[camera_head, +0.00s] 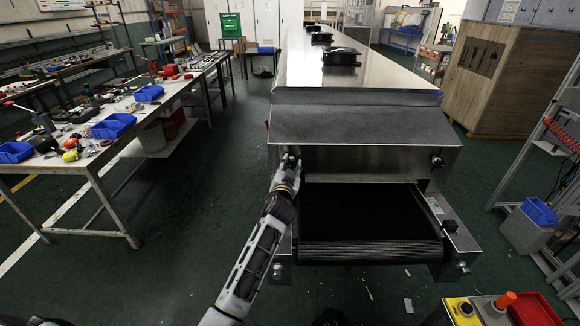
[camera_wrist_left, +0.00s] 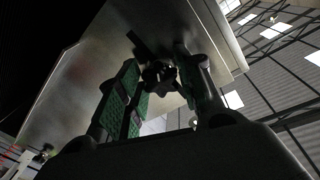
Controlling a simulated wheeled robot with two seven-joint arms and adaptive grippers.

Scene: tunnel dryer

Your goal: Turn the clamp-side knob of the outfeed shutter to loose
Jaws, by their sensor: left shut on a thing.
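The outfeed shutter (camera_head: 355,160) is a steel plate under the hood at the near end of the dryer, above a dark belt. My left gripper (camera_head: 288,160) is at the shutter's left edge. In the left wrist view, a black lobed knob (camera_wrist_left: 158,76) sits between the green-padded fingers of the left gripper (camera_wrist_left: 157,68), which is shut on it. In the head view the gripper mostly hides this knob. A second dark knob (camera_head: 437,161) shows at the shutter's right side, with no gripper near it. The right gripper is out of view.
The dark belt (camera_head: 370,212) lies below the shutter between steel side plates. A control box with a yellow button unit (camera_head: 462,311) stands at the lower right. A workbench (camera_head: 90,165) with blue bins is at left, a wooden crate (camera_head: 510,85) at right. Green floor is clear between bench and dryer.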

